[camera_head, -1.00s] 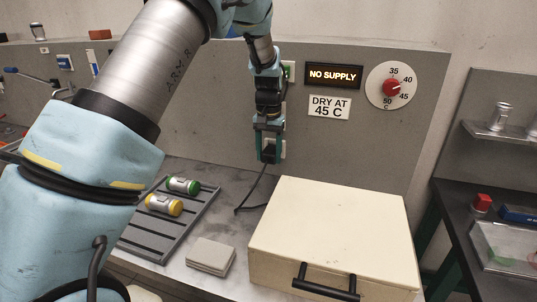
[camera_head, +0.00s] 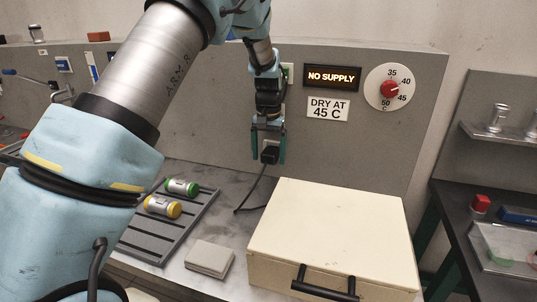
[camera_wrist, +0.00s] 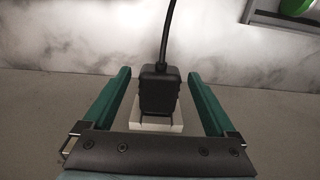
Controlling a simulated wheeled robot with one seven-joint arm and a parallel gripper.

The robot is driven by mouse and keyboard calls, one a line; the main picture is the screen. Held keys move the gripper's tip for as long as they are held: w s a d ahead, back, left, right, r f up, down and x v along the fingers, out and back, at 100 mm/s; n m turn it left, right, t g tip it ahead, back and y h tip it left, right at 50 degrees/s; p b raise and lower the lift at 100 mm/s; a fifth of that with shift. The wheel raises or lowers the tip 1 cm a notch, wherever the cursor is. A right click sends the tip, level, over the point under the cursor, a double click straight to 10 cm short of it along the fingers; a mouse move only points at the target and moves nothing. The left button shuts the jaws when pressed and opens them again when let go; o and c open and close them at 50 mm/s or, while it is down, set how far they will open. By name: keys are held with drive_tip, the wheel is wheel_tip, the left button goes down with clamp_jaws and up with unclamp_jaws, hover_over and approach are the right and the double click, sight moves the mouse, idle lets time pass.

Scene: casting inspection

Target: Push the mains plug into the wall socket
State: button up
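The black mains plug (camera_head: 269,153) is at the grey back panel, with its cable hanging down to the bench. In the wrist view the plug (camera_wrist: 159,88) sits in front of the white wall socket plate (camera_wrist: 158,127), against it as far as I can see. Whether the pins are fully in is hidden. My gripper (camera_head: 269,160) is open around the plug. In the wrist view its green fingers stand one on each side of the plug, with a clear gap on both sides.
A lit sign (camera_head: 332,77) on the panel reads NO SUPPLY, beside a temperature dial (camera_head: 390,89). A cream box (camera_head: 335,225) with a black handle stands below right. A rack (camera_head: 160,243) with green- and yellow-ended cylinders and a grey pad (camera_head: 209,258) lie on the bench.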

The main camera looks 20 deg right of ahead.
sight(269, 153)
wheel_tip(269, 153, up, 11)
drive_tip(key=b, duration=0.3)
idle(0.5)
drive_tip(key=shift+f, duration=0.1)
